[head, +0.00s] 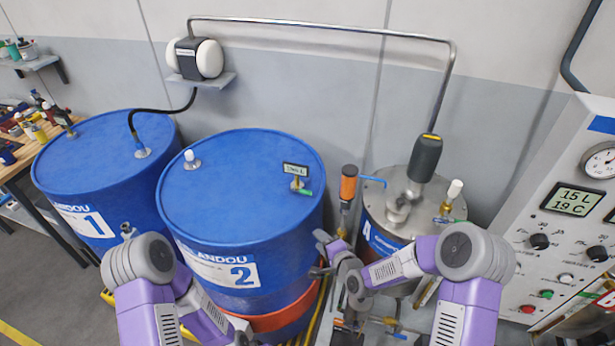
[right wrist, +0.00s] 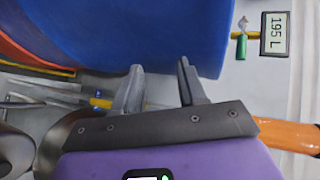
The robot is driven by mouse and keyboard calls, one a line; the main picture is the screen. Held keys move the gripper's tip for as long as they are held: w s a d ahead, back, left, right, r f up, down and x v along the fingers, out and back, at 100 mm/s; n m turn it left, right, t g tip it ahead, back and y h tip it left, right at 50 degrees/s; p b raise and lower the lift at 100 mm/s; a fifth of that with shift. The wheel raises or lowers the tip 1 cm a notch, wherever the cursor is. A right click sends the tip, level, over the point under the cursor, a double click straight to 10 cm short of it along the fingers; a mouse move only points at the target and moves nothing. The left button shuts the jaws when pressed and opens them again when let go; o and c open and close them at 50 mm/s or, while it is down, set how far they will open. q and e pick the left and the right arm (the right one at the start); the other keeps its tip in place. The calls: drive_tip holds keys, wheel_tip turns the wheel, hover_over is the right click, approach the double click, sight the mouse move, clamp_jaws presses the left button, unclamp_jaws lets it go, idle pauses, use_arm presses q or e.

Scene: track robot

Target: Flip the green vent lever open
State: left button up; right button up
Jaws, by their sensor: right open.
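A small green lever (head: 304,192) sits on a brass fitting on top of blue drum 2 (head: 240,180), beside a small display. In the right wrist view the green lever (right wrist: 242,46) hangs off a yellow fitting next to a display reading 195 L. My right gripper (head: 321,254) is in front of the drum's right side, lower than the lever and apart from it. Its two fingers (right wrist: 160,68) are spread, with nothing between them. A second green lever (head: 455,221) shows on the metal tank (head: 385,212). My left arm shows, but its gripper is out of view.
Blue drum 1 (head: 90,160) stands at the left. An orange-gripped tool (head: 348,183) stands upright between drum 2 and the tank, close to my right gripper. A control panel (head: 560,220) with a gauge is at the right. Space above drum 2 is clear.

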sight(304, 193)
drive_tip(key=w+a+r+m+t+y+p, duration=0.15)
drive_tip(key=w+r, duration=0.25)
drive_tip(key=r, duration=0.6)
drive_tip(key=shift+m+t, duration=0.35)
drive_tip(key=shift+p+x, duration=0.6)
drive_tip(key=shift+x, duration=2.9)
use_arm(q)
wheel_tip(304, 193, up, 4)
use_arm(e)
drive_tip(key=shift+w+d, duration=0.1)
drive_tip(key=shift+d, duration=0.05)
clamp_jaws()
